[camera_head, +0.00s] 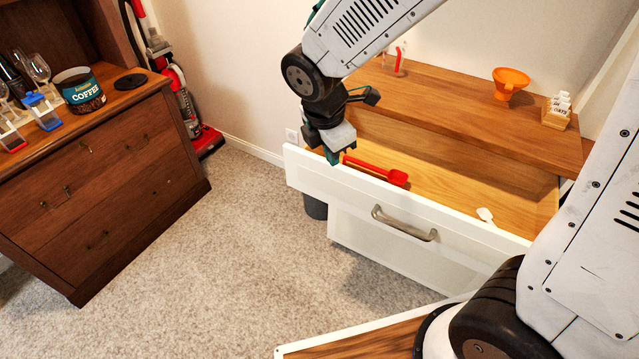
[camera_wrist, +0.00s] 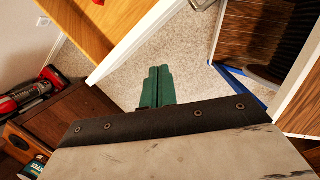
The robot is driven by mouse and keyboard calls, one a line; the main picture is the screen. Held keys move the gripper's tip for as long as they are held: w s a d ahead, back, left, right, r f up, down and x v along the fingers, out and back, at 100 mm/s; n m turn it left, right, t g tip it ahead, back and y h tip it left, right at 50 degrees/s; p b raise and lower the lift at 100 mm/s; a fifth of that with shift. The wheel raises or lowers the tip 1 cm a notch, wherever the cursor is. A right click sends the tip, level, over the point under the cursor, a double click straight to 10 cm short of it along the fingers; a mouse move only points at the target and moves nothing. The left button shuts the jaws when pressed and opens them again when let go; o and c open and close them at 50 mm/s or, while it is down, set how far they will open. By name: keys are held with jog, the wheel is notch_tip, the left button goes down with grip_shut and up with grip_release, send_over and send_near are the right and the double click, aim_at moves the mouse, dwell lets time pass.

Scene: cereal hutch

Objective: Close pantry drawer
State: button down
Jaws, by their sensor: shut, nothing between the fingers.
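The pantry drawer (camera_head: 470,225) stands open, its white front pulled out from the wooden-topped cabinet. A metal bar handle (camera_head: 403,224) is on its front. A red scoop (camera_head: 385,172) and a white spoon (camera_head: 486,215) lie inside. My gripper (camera_head: 335,152) is near the left end of the drawer front, at about its top edge. In the wrist view the green fingers (camera_wrist: 158,86) are shut together and empty, with carpet behind them. The drawer's white front edge (camera_wrist: 130,45) runs close beside them. I cannot tell whether they touch it.
The cabinet top (camera_head: 450,95) holds an orange funnel (camera_head: 509,82) and a small wooden rack (camera_head: 556,112). A dark wooden hutch (camera_head: 110,180) with a coffee tin (camera_head: 80,90) stands at left. A red vacuum cleaner (camera_head: 175,85) stands in the corner. Carpet (camera_head: 220,260) between is clear.

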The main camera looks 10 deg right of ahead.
aim_at(320, 184)
jog(key=w+a+f+n, duration=0.2)
jog(key=a+f+n, duration=0.3)
jog(key=f+n, duration=0.1)
jog(key=w+d+f, duration=0.1)
jog(key=f, duration=0.2)
jog(key=w+d+f, duration=0.1)
jog(key=f, duration=0.2)
jog(key=w+d+f, duration=0.1)
jog(key=w+f, duration=0.1)
jog(key=f, duration=0.1)
jog(key=shift+d+f, duration=0.3)
jog(key=shift+f, duration=0.1)
jog(key=shift+w+d, duration=0.35)
jog(key=shift+w, duration=0.1)
